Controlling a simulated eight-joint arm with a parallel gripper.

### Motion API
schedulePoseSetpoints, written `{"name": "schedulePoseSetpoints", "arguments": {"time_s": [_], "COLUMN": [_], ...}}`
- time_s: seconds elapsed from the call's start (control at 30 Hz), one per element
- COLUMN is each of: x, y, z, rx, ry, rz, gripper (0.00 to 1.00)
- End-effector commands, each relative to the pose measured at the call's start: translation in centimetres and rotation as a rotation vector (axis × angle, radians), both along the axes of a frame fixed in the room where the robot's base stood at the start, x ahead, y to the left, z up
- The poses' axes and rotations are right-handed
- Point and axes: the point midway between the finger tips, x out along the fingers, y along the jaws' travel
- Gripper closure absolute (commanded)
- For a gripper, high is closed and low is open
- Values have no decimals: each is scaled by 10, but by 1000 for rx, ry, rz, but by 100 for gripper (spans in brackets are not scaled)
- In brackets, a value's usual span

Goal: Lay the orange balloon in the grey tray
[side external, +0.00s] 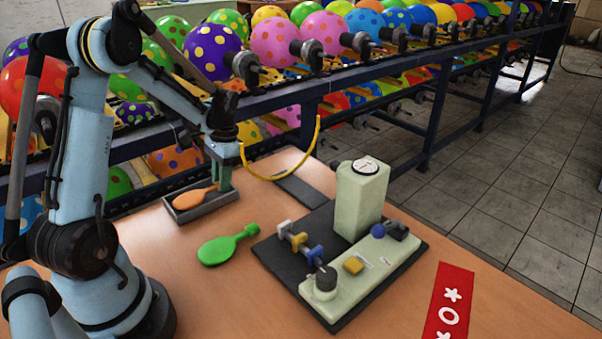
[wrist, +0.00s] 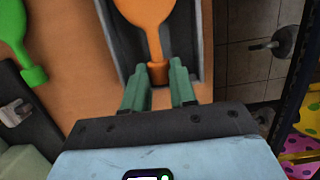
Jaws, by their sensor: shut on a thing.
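The orange balloon (side external: 189,199) lies flat within the outline of the grey tray (side external: 207,209), at the left of the table in the side view. My gripper (side external: 222,185) points down at the tray's right end. It is shut on the balloon's neck end. In the wrist view, the balloon's mouth (wrist: 158,74) sits between the green fingertips (wrist: 160,78), and its wide body (wrist: 146,12) reaches away over the tray (wrist: 186,40). I cannot tell whether the balloon touches the tray floor.
A green balloon (side external: 221,248) lies on the table in front of the tray. A printing machine (side external: 361,200) on a dark base stands to the right. A red cloth (side external: 449,300) with white marks is at the front right. A rack of patterned balloons (side external: 283,95) runs behind the table.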

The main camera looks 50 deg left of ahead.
Motion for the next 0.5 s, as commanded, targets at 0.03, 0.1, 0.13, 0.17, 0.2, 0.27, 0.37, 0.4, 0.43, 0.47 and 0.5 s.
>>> {"name": "schedulePoseSetpoints", "arguments": {"time_s": [0.03,0.1,0.13,0.17,0.2,0.27,0.37,0.4,0.43,0.47,0.5], "x": [0,0,0,0,0,0,0,0,0,0,0], "y": [0,0,0,0,0,0,0,0,0,0,0], "z": [-1,-2,-3,-3,-3,-3,-3,-3,-3,-3,-3], "rx": [0,0,0,0,0,0,0,0,0,0,0], "ry": [0,0,0,0,0,0,0,0,0,0,0], "rz": [0,0,0,0,0,0,0,0,0,0,0], "gripper": [98,98,98,98,98,98,98,70,65,60,54]}}
